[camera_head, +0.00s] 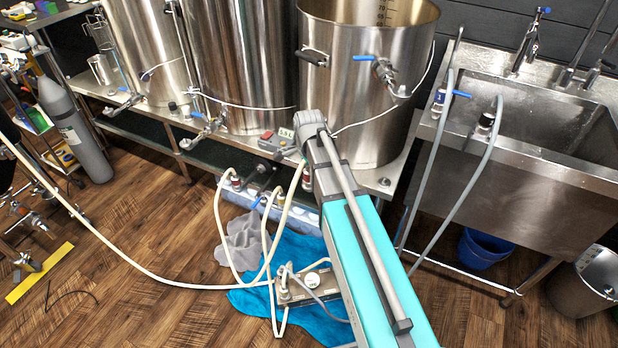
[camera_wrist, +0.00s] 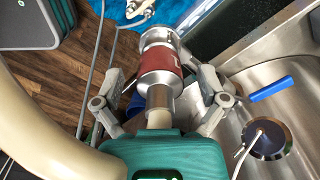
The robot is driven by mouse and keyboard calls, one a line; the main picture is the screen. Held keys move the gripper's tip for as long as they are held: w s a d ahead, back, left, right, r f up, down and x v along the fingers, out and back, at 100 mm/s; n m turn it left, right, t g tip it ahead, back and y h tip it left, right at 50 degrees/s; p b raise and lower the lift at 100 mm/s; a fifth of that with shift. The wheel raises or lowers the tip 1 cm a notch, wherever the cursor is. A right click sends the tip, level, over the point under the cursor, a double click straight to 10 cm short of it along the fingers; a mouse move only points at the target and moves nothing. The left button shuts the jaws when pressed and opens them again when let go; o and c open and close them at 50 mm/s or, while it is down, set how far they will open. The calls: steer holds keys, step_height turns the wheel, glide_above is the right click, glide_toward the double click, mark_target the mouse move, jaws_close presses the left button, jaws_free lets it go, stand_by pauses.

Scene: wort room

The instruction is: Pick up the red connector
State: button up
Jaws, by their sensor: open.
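The red connector (camera_wrist: 161,62) is in the upper middle of the wrist view. It has a red band with metal collars at both ends and a paler stub toward my palm. My gripper (camera_wrist: 161,78) is open, with one finger to the left and one to the right of the connector. Gaps show between the fingers and the red band, and the picture does not settle whether anything touches.
A steel sink (camera_head: 565,125) stands at right, with grey hoses (camera_head: 470,185) at its left edge. Steel kettles (camera_head: 365,85) line the bench behind my arm. A pump (camera_head: 305,282) and blue cloth (camera_head: 262,305) lie on the floor. Open wooden floor (camera_head: 150,240) is at left.

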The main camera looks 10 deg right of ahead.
stand_by(0.4)
jaws_close()
stand_by(0.4)
steer(key=shift+r, duration=0.2)
step_height(320, 180, up, 3)
steer(key=p, duration=0.3)
steer(key=s+r+p, duration=0.9)
steer(key=s+p, duration=0.1)
steer(key=s, duration=0.4)
steer(key=shift+r, duration=0.3)
steer(key=shift+r, duration=0.1)
